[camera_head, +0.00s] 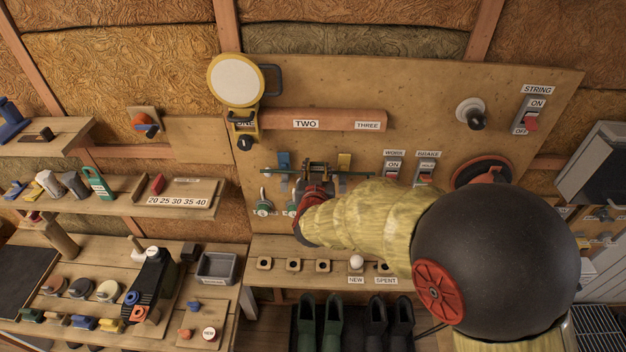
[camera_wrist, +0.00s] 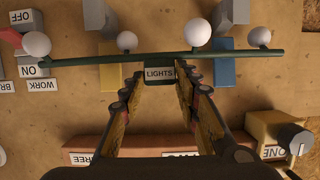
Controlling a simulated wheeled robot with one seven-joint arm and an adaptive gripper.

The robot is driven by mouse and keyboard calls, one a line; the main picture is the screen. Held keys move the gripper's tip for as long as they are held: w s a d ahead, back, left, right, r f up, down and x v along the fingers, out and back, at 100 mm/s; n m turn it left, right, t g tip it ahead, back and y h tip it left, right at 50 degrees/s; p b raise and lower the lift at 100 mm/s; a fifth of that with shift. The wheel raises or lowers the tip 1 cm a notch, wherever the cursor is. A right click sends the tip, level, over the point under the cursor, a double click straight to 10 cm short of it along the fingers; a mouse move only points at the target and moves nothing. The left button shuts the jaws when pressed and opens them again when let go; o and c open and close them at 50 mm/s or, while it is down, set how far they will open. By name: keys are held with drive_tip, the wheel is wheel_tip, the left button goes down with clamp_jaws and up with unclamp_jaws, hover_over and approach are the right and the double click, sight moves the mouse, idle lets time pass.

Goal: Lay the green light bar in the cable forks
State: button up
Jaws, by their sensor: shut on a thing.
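The green light bar (camera_wrist: 75,60) is a thin dark green rod with several white bulbs and a "LIGHTS" tab at its middle. In the head view the bar (camera_head: 352,173) lies roughly level in front of the wall board. My gripper (camera_wrist: 160,74) is shut on the bar's middle tab; it also shows in the head view (camera_head: 317,168). A yellow block (camera_wrist: 108,77) and a blue block (camera_wrist: 223,70) on the board show behind the bar, one either side of the gripper. They may be the fork mounts; no fork openings are clear, and I cannot tell whether the bar touches them.
Above the bar a wooden rail (camera_head: 345,119) carries "TWO" and "THREE" labels. WORK (camera_head: 392,168) and BRAKE (camera_head: 425,171) switches are at right, small levers (camera_head: 264,203) at lower left. A shelf (camera_head: 275,248) with sockets runs below. My arm hides part of the board.

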drive_tip(key=shift+w+a+f, duration=0.3)
drive_tip(key=shift+w+f, duration=0.05)
drive_tip(key=shift+f, duration=0.2)
drive_tip(key=shift+w+a+f, duration=0.3)
drive_tip(key=shift+f, duration=1.65)
drive_tip(key=shift+f, duration=0.2)
drive_tip(key=o, duration=1.3)
drive_tip(key=shift+r, duration=0.15)
